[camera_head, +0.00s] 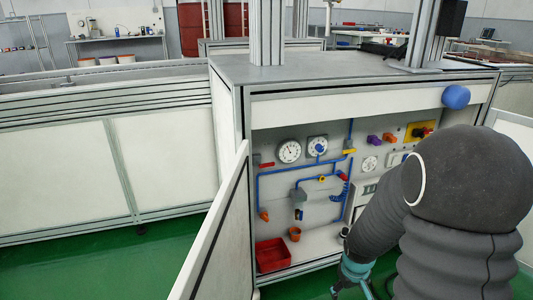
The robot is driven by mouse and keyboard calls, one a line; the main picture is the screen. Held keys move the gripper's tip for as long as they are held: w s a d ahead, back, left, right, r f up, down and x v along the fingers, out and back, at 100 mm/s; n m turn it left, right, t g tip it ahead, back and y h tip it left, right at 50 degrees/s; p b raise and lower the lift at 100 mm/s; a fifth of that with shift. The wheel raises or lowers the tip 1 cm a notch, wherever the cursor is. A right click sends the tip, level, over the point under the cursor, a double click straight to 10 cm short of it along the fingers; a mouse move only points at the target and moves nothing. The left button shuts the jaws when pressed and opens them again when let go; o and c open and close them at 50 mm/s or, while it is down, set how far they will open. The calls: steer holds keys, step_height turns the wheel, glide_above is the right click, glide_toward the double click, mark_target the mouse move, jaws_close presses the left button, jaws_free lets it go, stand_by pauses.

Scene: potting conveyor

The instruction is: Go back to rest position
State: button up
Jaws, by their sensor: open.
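My arm, in a dark grey cover, fills the lower right of the head view. My gripper (350,280), teal with dark parts, points down at the bottom edge of the picture, just right of the middle. It is open, with nothing seen between its fingers. Its lower part is cut off by the picture's edge. It is in front of the lower part of the open cabinet (375,102) of the conveyor station.
A white door panel (215,235) stands open left of the cabinet. Inside are gauges (289,151), blue piping, coloured valves, a red bin (272,254) and a small orange cup (295,234). The green floor (110,265) is clear at lower left.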

steer(key=s+a+r+m+t+p, duration=0.1)
steer(key=s+a+r+p, duration=0.1)
steer(key=s+r, duration=0.4)
steer(key=s+a+r+m+t+p, duration=0.1)
steer(key=s+r, duration=0.5)
steer(key=r, duration=1)
steer(key=s+a+r+m+t+p, duration=0.1)
steer(key=s+a+r+p, duration=0.3)
steer(key=r, duration=0.7)
steer(key=shift+s+t+y, duration=0.3)
steer(key=shift+s+y, duration=0.1)
steer(key=shift+s, duration=0.5)
steer(key=shift+r, duration=0.1)
